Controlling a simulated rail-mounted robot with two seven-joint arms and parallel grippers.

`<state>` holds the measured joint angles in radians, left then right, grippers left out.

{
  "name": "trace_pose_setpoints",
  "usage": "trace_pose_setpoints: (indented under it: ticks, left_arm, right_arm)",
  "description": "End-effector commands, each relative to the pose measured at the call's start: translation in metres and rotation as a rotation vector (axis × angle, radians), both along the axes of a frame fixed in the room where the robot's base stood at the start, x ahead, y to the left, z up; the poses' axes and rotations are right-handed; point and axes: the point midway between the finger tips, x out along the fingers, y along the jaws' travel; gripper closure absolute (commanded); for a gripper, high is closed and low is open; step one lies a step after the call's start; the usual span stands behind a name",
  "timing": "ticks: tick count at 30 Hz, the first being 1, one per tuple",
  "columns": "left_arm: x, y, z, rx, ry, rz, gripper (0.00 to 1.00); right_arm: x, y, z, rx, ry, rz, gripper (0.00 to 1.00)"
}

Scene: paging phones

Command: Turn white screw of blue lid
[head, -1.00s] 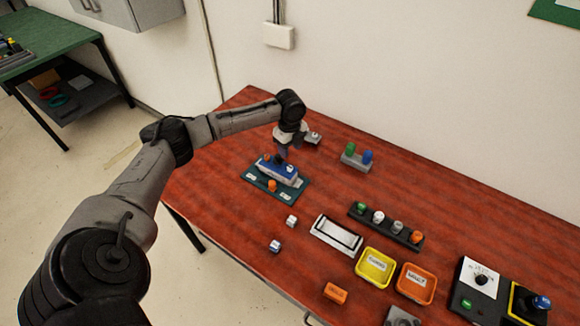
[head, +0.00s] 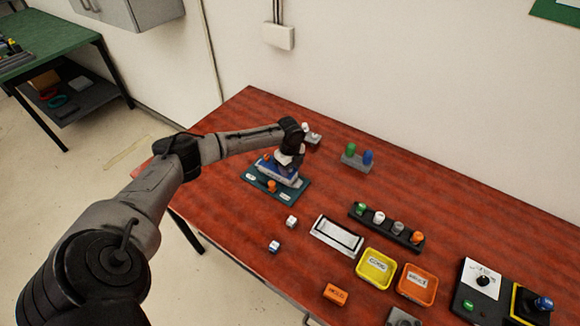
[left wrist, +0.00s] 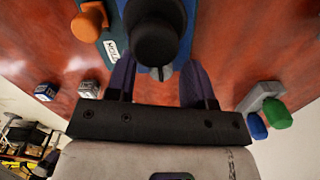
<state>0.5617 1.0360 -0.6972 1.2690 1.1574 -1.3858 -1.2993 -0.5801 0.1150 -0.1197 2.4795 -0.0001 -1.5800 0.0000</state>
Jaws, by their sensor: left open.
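A blue lid (head: 271,166) sits on a teal base plate (head: 253,179) at the left of the red table. The arm partly covers it. In the left wrist view the blue lid (left wrist: 184,46) carries a large black knob (left wrist: 158,36), with a small greyish piece at its lower edge. I cannot clearly make out the white screw. An orange knob (head: 271,186) stands on the plate and shows in the left wrist view (left wrist: 90,18). My left gripper (left wrist: 158,72) is open, its purple fingers on either side of the lid's near end; contact cannot be told. My right gripper is out of view.
A stand with green and blue knobs (head: 356,158) stands behind right. Two small cubes (head: 291,221) lie in front. A rack of knobs (head: 386,225), a yellow tray (head: 361,276) and an orange tray (head: 431,288) are to the right. The table between is clear.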

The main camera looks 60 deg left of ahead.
Motion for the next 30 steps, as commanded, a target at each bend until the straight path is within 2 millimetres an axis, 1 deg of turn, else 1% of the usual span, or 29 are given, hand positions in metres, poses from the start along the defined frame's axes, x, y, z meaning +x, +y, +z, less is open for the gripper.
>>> trace_pose_setpoints:
  ticks: [2,17,23,26,30]
  left_arm:
    - [0.000,0.000,0.000,0.000,0.000,0.000,0.52]
    - [0.000,0.000,0.000,0.000,0.000,0.000,1.00]
    - [0.000,0.000,0.001,-0.001,0.000,0.012,1.00]
    - [0.000,-0.001,0.003,-0.002,0.001,0.040,1.00]
    - [0.001,0.000,0.005,-0.002,-0.001,0.118,1.00]
  right_arm:
    - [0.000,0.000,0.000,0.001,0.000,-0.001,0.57]
    - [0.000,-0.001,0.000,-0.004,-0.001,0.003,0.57]
    - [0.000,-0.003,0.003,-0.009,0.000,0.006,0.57]
    - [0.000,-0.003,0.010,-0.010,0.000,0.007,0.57]
    - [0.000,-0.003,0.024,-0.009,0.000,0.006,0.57]
